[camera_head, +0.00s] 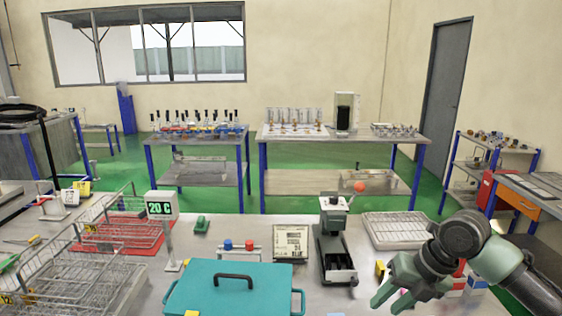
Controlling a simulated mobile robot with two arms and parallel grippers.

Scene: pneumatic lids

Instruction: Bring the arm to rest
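My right arm comes in from the lower right, and its grey-green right gripper (386,305) is over the front right part of the steel table. Its fingers point down and to the left, with a gap between them, and I see nothing held there. The teal lidded box (232,289) with a black handle stands to its left, apart from it. My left arm and gripper are not in view.
A grey-green device (335,243) with an orange knob stands behind the gripper. A wire tray (397,230) lies at the back right. Small boxes (476,284) are beside my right arm. Wire baskets (72,262) and a 20 C display (161,206) fill the left.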

